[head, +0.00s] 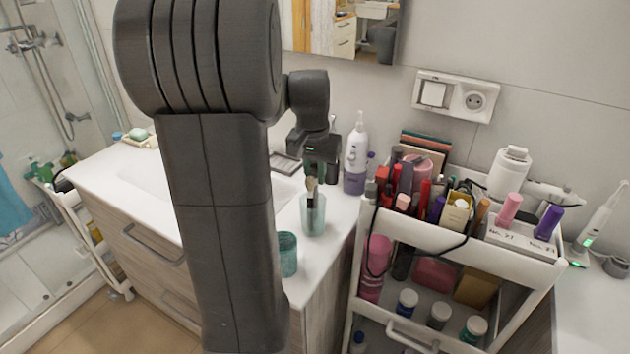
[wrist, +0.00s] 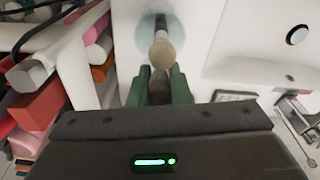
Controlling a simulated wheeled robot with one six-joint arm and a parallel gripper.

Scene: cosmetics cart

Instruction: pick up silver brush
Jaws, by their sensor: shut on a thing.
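My gripper (head: 321,176) is above a clear glass cup (head: 313,217) at the front of the white counter, pointing down. In the wrist view, my gripper (wrist: 160,84) has its two green fingers close together around a brownish brush head (wrist: 158,90). I cannot tell its handle colour, as the fingers and the gripper body hide most of it. A second brush with pale beige bristles (wrist: 163,52) stands just beyond the fingertips, apart from them. This pale brush also shows in the head view (head: 311,187), upright in the cup.
A teal cup (head: 288,254) stands near the counter's front edge. A white and purple bottle (head: 356,155) stands behind the glass cup. A white cart (head: 408,226) full of cosmetics is to the right. My arm hides much of the sink.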

